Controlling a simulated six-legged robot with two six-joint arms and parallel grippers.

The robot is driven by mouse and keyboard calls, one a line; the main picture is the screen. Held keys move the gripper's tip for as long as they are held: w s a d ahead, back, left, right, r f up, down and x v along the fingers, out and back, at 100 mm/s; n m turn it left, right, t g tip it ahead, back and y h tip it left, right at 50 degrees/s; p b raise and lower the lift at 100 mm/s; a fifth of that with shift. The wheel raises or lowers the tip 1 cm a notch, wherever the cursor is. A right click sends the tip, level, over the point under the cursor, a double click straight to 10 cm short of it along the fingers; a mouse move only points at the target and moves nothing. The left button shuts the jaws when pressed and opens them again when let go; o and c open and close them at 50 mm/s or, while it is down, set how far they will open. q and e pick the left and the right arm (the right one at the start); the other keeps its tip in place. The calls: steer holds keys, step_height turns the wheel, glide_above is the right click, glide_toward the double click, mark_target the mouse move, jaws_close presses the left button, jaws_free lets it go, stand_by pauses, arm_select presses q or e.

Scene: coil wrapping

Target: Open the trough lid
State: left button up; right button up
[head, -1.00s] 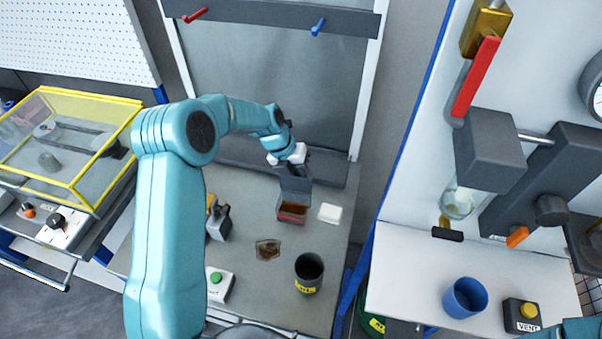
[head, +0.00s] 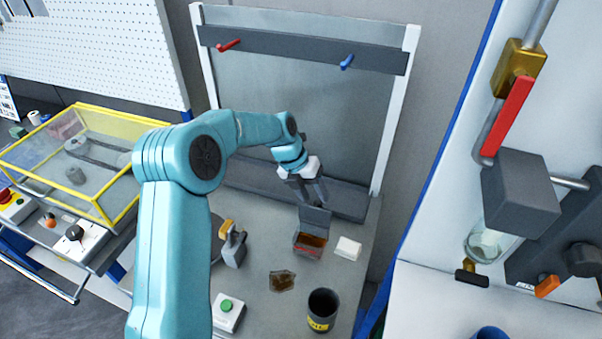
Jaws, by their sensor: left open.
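The trough (head: 308,248) is a small dark box with a red mark on its front, on the grey bench right of centre. Its dark lid (head: 314,217) stands raised at the back edge, and the brown inside shows. My left gripper (head: 311,201) is open and empty, with its fingers just above and behind the raised lid. I cannot tell whether a fingertip touches the lid. My right gripper is not in view.
A white block (head: 347,248) lies right of the trough, and a brown patch (head: 282,281) lies in front. A dark cup (head: 322,309), a green-button box (head: 228,312) and a small clamp-like device (head: 234,246) stand nearby. A grey backboard (head: 300,100) rises behind.

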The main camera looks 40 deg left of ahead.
arm_select(q)
steer(key=v, duration=1)
steer(key=shift+a, duration=0.1)
